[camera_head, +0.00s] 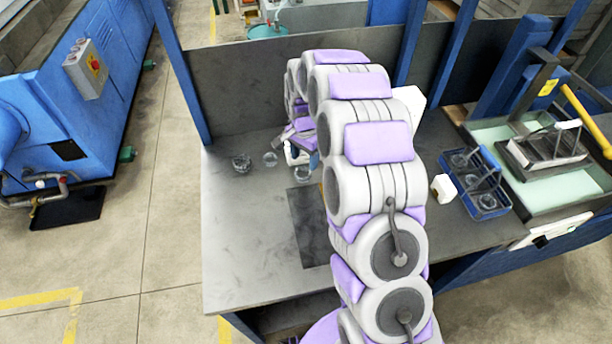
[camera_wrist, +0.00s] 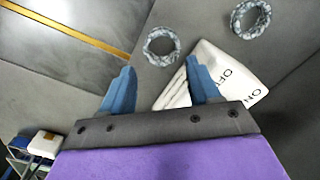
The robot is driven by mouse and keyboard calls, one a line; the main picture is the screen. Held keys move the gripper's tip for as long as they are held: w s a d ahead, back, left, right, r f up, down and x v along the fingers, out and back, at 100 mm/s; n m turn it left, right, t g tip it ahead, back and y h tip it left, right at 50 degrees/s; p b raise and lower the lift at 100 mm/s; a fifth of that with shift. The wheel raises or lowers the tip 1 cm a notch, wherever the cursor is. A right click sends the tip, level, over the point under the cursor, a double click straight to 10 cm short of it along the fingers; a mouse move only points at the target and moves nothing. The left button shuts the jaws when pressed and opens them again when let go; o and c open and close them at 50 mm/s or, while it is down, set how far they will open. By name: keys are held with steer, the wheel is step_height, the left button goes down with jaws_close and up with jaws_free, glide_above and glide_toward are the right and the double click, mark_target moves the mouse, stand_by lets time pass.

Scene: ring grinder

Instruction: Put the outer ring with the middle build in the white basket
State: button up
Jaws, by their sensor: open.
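Several small ring-like parts lie on the grey table: a darker one (camera_head: 241,163), a glassy one (camera_head: 270,158), and one (camera_head: 305,175) close to my gripper (camera_head: 300,152). In the wrist view, one mottled grey ring (camera_wrist: 162,46) lies ahead between my fingers and another (camera_wrist: 250,18) lies farther right. Which has the middle build is too small to tell. My gripper (camera_wrist: 160,88) is open, with nothing between its blue fingers. A white object (camera_head: 414,106) shows partly behind my arm; I cannot tell whether it is the basket.
A white piece lettered ON and OFF (camera_wrist: 222,72) lies beside and partly behind the right finger. A blue rack (camera_head: 482,202) with glassy parts and a small white block (camera_head: 444,188) stand on the right. The table's front left is clear.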

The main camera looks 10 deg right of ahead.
mark_target(306, 170)
steer(key=shift+a+f, duration=0.7)
steer(key=shift+a, duration=0.15)
steer(key=shift+a+f, duration=0.15)
steer(key=shift+f, duration=0.15)
steer(key=f, duration=0.1)
steer(key=d+f+b, duration=0.1)
steer(key=f, duration=0.1)
steer(key=d+f+b, duration=0.1)
steer(key=shift+w+d+f, duration=0.1)
steer(key=shift+d+f, duration=0.1)
steer(key=shift+f, duration=0.05)
steer(key=shift+a, duration=0.95)
steer(key=c, duration=0.3)
steer(key=shift+c, duration=0.7)
steer(key=shift+d, duration=0.8)
steer(key=c, duration=0.4)
steer(key=shift+a+r, duration=0.45)
steer(key=shift+r, duration=0.05)
step_height(306, 170, up, 3)
steer(key=shift+a+f+p, duration=0.1)
steer(key=shift+p, duration=0.65)
steer(key=s+p, duration=0.1)
steer(key=s, duration=0.4)
steer(key=s+r+p, duration=0.1)
steer(key=s, duration=0.4)
steer(key=s+d+p, duration=0.1)
steer(key=s, duration=0.5)
steer(key=shift+d+r, duration=0.1)
steer(key=shift+r, duration=0.1)
